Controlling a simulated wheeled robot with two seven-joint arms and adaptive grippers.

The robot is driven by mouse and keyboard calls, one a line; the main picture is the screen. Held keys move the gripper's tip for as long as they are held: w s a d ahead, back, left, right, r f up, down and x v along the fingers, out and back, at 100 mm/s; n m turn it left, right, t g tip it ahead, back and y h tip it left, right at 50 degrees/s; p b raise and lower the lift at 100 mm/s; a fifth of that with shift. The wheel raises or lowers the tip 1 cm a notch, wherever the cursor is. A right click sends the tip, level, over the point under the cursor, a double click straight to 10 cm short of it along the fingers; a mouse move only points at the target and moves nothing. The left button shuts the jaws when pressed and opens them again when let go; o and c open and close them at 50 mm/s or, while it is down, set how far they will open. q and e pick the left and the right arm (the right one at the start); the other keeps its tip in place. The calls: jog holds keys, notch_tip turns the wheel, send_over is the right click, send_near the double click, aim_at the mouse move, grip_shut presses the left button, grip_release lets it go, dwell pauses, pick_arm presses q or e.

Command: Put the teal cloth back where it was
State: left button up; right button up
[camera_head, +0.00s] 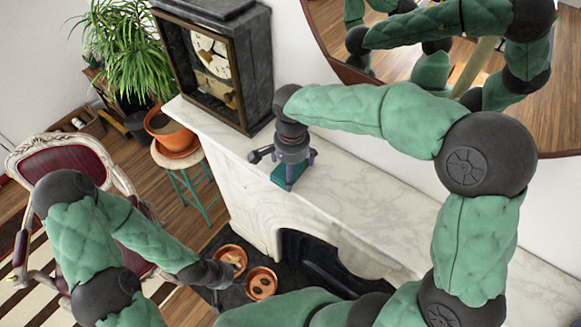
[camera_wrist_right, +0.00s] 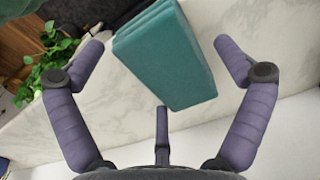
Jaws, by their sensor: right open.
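The teal cloth (camera_head: 278,174) is a folded block lying on the white marble mantel (camera_head: 365,204). It shows larger in the right wrist view (camera_wrist_right: 172,62). My right gripper (camera_head: 289,165) is open above the cloth, which hides part of it in the head view. In the right wrist view its purple fingers (camera_wrist_right: 165,65) are spread wide, with the cloth between and beyond them; I cannot tell whether they touch it.
A dark clock (camera_head: 214,62) stands on the mantel's left end, behind the cloth. A terracotta pot (camera_head: 170,135) rests on a stool. A red chair (camera_head: 75,160) stands left. The mantel right of the cloth looks clear.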

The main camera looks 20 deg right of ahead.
notch_tip(320, 180, up, 12)
jog(key=shift+r, duration=0.2)
dwell(0.4)
